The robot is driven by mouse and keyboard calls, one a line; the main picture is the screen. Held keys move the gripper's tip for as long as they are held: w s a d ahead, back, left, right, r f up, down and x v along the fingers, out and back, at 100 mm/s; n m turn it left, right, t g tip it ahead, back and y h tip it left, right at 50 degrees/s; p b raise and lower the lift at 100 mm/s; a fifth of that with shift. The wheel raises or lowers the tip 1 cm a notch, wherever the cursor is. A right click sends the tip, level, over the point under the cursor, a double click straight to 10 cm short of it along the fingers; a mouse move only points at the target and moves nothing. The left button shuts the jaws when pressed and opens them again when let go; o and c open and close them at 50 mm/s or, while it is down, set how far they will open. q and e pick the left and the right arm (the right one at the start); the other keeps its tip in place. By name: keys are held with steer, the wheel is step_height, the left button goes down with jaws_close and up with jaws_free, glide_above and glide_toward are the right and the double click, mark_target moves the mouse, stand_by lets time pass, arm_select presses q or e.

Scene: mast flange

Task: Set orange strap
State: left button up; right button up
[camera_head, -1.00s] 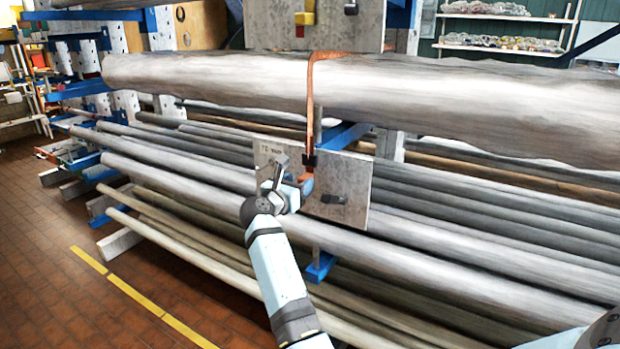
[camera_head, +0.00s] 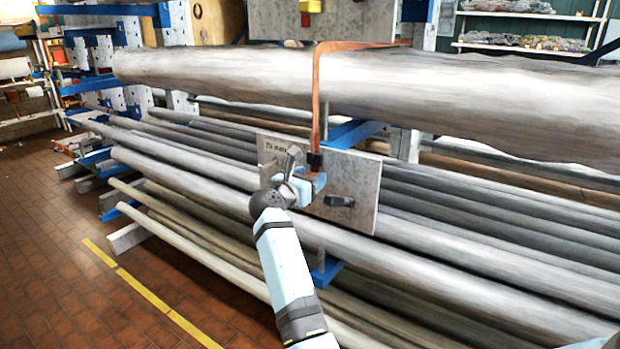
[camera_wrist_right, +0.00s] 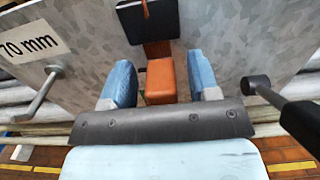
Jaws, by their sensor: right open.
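The orange strap (camera_head: 316,100) passes over the big upper grey pipe and hangs down its front to a black buckle (camera_head: 315,161) on the lower metal plate (camera_head: 352,180). Its orange tail shows below the black buckle (camera_wrist_right: 148,20) in the wrist view. My right gripper (camera_head: 306,187) is at the plate, just below the buckle. In the wrist view its two blue fingers (camera_wrist_right: 158,84) are apart, one on each side of the strap tail (camera_wrist_right: 160,78). Contact between fingers and tail cannot be told. My left gripper is not in view.
A dark lever (camera_head: 339,201) and a bent metal handle (camera_wrist_right: 42,92) stick out from the lower plate beside the gripper. An upper plate (camera_head: 370,22) carries a red and yellow block (camera_head: 310,12). Several long pipes lie on blue racks. Brick floor (camera_head: 70,290) is free at left.

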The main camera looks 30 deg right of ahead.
steer(key=shift+c, duration=0.2)
jaws_close()
steer(key=shift+f, duration=0.3)
step_height(320, 180, down, 5)
steer(key=shift+r+p, duration=0.1)
steer(key=shift+p, duration=0.65)
steer(key=shift+c, duration=1)
jaws_free()
steer(key=shift+o, duration=1.2)
